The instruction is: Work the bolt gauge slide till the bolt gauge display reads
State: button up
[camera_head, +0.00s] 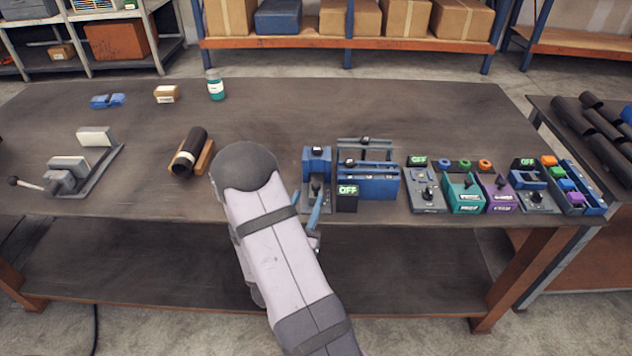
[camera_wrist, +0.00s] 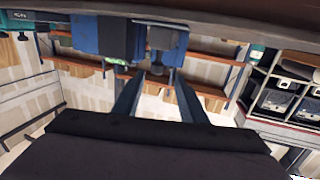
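A blue device (camera_head: 368,184) with rails and sliding parts stands near the front edge of the table. Its small display (camera_head: 347,190) reads OFF in green. A blue block with a dark knob (camera_head: 316,160) adjoins it on the left. I cannot tell for sure which device is the bolt gauge. My gripper (camera_wrist: 156,82) is open and empty, its two blue fingers apart. In the wrist view, blue and dark parts of a device (camera_wrist: 98,34) lie just beyond the fingertips. In the head view my arm partly hides the gripper, close in front of the blue block.
To the right stand a grey box (camera_head: 425,190) reading OFF, a teal box (camera_head: 463,195), a purple box (camera_head: 499,195) and another grey unit (camera_head: 534,190). A dark pipe (camera_head: 190,148) and a clamp (camera_head: 68,170) lie left.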

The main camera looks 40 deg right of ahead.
aim_at(314, 187)
jog(key=x, duration=0.1)
jog(key=p+x, duration=0.1)
jog(key=x, duration=0.1)
jog(key=p+x, duration=0.1)
jog(key=x, duration=0.1)
jog(key=shift+s+d+r, duration=0.15)
jog(key=shift+d+r, duration=0.1)
jog(key=shift+d, duration=0.15)
jog(key=shift+x, duration=0.9)
jog(key=shift+f, duration=0.1)
